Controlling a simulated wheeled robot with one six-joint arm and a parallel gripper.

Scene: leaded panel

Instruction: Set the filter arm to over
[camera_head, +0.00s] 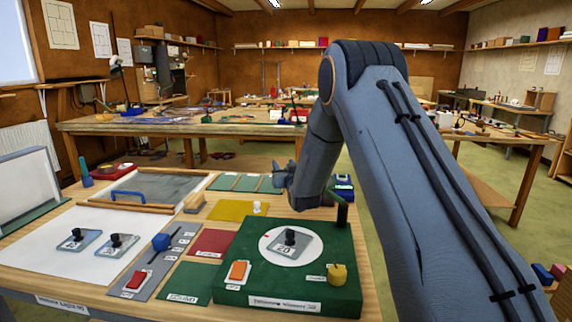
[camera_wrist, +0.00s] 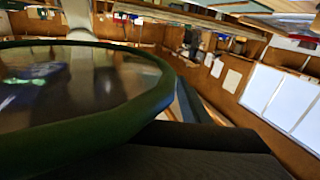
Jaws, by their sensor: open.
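The green instrument box (camera_head: 225,298) stands at the table's front. On its white round plate (camera_head: 270,238) sits a glass tile marked 20 with a dark knob (camera_head: 290,237). A short dark green post (camera_head: 342,208) rises from the box's back right corner; my arm hides what is above it. In the wrist view a green-rimmed round glass (camera_wrist: 150,112), apparently the filter, fills the left side, very close to the camera. My gripper (camera_head: 281,174) is above and behind the box, open; its fingertips are unclear. I cannot tell whether it touches the rim.
The box carries an orange rocker (camera_head: 238,271) and a yellow knob (camera_head: 337,275). Left are a grey strip with a blue knob (camera_head: 161,242) and red switch (camera_head: 136,280), two glass tiles (camera_head: 118,245), and colored sheets. A tray with a blue handle (camera_head: 128,196) lies behind.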

